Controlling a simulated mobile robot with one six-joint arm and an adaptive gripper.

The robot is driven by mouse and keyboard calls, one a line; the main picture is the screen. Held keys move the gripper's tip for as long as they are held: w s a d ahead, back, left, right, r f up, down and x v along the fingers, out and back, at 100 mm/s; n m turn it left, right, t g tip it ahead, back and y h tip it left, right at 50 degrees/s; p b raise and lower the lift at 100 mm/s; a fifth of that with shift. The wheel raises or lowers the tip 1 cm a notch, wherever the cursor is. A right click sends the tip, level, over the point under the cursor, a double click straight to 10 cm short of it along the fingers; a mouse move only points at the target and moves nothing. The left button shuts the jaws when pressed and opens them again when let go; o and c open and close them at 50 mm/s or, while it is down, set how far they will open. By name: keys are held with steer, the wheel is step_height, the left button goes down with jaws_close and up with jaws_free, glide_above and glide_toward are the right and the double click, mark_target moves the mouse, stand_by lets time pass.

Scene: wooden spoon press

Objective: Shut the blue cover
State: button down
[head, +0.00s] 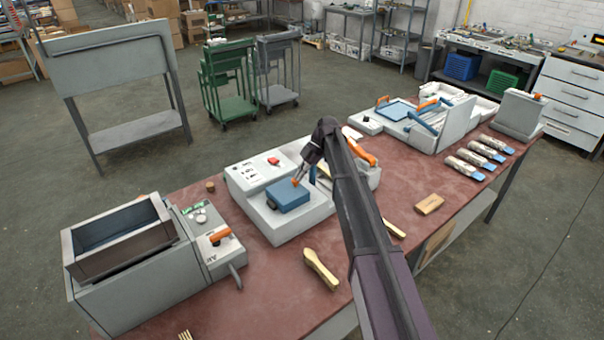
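A blue block-like cover (288,197) with a small orange knob (295,182) on top sits on the white and grey press (284,226) in the middle of the table. It looks level. Whether it is fully down cannot be told. My gripper (302,178) points down just above the cover's far right side, close to the knob. Its fingertips are small and dark here, and whether they touch the knob or are apart cannot be told. My arm hides part of the press's right side. Another blue panel (397,110) lies on the machine at the back right.
A grey machine (130,290) with an open-topped box stands at the left. Wooden spoons (320,268), a wooden block (429,204) and several wrapped packs (478,157) lie on the red table (260,290). The table's front centre is mostly clear.

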steer(key=shift+a+r+p, duration=0.15)
steer(key=shift+r+p, duration=0.2)
steer(key=shift+r, duration=0.15)
steer(key=r+p, duration=0.3)
steer(key=shift+s+d+r, duration=0.1)
steer(key=shift+d, duration=0.1)
steer(key=w+d+f+b, duration=0.3)
steer(key=w+d, duration=0.3)
steer(key=d, duration=0.1)
steer(key=shift+d+f, duration=0.15)
steer(key=shift+d, duration=0.15)
